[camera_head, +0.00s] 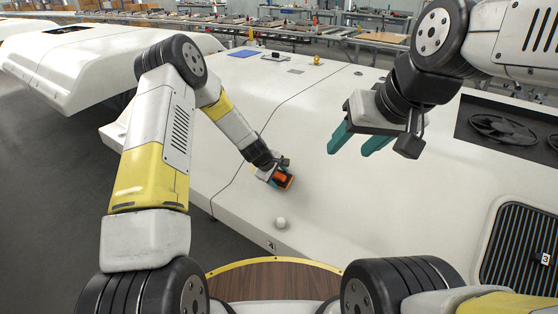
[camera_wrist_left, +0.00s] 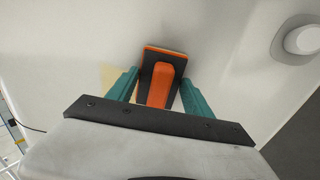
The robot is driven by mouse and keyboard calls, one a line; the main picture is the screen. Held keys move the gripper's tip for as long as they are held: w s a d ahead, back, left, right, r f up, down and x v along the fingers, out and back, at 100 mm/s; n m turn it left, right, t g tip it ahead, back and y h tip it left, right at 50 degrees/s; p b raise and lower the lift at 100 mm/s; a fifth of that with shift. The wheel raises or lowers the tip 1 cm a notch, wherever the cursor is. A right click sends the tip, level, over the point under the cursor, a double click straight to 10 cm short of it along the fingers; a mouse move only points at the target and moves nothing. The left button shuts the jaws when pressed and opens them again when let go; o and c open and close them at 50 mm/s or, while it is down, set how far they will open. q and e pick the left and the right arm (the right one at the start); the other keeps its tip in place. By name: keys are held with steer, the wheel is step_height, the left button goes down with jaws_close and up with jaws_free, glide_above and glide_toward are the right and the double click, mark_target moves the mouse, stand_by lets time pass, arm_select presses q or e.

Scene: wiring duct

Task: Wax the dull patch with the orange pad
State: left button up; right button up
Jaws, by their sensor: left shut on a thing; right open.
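The orange pad (camera_head: 283,179) has a dark body and an orange handle, and sits at the white panel's surface. My left gripper (camera_head: 278,172) is shut on it. In the left wrist view the orange pad (camera_wrist_left: 163,75) shows between the two green fingers of my left gripper (camera_wrist_left: 160,95). A pale yellowish dull patch (camera_wrist_left: 112,80) shows on the panel to the left of the pad, partly hidden by a finger. I cannot tell whether the pad touches the panel. My right gripper (camera_head: 358,140) is open and empty above the panel.
A white round knob (camera_head: 281,223) stands on the panel near the pad, also in the left wrist view (camera_wrist_left: 302,40). A blue cloth (camera_head: 244,53), a dark block (camera_head: 276,57) and a small yellow object (camera_head: 317,60) lie at the far end. Fans and a grille sit at right.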

mark_target(251, 167)
arm_select(q)
steer(key=shift+w+a, duration=0.4)
steer(key=shift+a, duration=0.3)
steer(key=shift+w+a, duration=0.35)
steer(key=shift+a, duration=0.3)
steer(key=shift+w+a+f, duration=0.1)
steer(key=shift+w+a, duration=1.1)
steer(key=shift+a, duration=0.4)
steer(key=shift+w+a+f, duration=0.1)
steer(key=shift+w+a, duration=1.15)
steer(key=shift+a, duration=0.4)
steer(key=shift+w+a, duration=1.2)
steer(key=shift+a, duration=0.4)
steer(key=shift+s+d+r, duration=0.1)
steer(key=shift+s+d, duration=1.4)
steer(key=shift+d, duration=0.55)
steer(key=shift+s+d+r, duration=0.1)
steer(key=shift+s+d, duration=1.45)
steer(key=shift+d, duration=0.5)
steer(key=shift+s+d, duration=1.5)
steer(key=shift+d, duration=0.55)
steer(key=shift+a+r, duration=0.1)
steer(key=shift+v, duration=1.85)
